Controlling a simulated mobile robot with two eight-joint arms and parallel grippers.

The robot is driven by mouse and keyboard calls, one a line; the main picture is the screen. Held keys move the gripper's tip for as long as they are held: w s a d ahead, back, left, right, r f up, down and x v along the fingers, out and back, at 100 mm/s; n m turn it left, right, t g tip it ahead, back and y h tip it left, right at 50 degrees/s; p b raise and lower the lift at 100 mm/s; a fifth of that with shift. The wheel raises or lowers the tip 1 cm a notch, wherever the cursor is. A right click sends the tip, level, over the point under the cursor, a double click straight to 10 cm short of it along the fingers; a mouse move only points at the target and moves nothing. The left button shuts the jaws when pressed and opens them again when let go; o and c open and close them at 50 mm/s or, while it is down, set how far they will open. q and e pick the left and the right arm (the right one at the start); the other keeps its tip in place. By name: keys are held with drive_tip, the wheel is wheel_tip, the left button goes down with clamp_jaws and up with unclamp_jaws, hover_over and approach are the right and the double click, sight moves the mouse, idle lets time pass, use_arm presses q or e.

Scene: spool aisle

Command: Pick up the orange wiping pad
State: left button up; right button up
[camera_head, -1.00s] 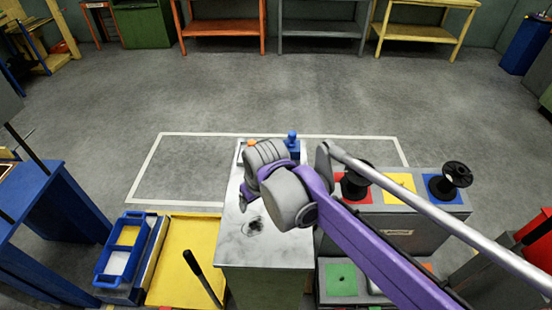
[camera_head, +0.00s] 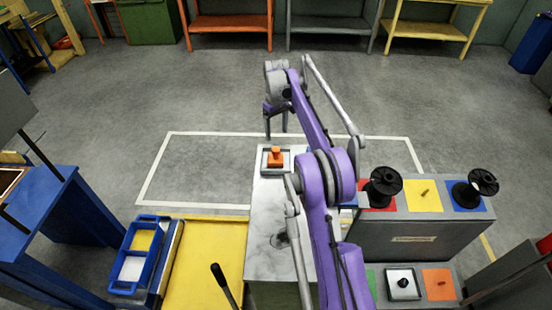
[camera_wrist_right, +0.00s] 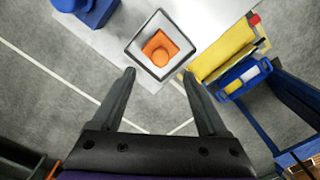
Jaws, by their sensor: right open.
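The orange wiping pad (camera_head: 275,157) has a raised knob and sits in a light, dark-rimmed square tray (camera_head: 264,167) at the far end of a pale worktop. In the right wrist view the pad (camera_wrist_right: 160,47) lies in the tray, ahead of the fingertips and centred between them. My right gripper (camera_head: 277,133) is open and empty, with its fingers pointing down just beyond the pad in the head view. It also shows open in the wrist view (camera_wrist_right: 159,74). The pad is apart from the fingers. My left gripper is not in view.
A blue object (camera_wrist_right: 88,10) stands near the tray. My right arm crosses the worktop (camera_head: 268,220). To the right, a grey stand (camera_head: 400,242) bears black spools (camera_head: 385,182). A blue tote (camera_head: 118,255) and a yellow surface (camera_head: 200,250) lie left. Floor beyond is clear.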

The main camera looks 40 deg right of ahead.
sight(276, 149)
wheel_tip(276, 149, down, 10)
drive_tip(key=shift+w+r, duration=0.15)
idle(0.3)
clamp_jaws()
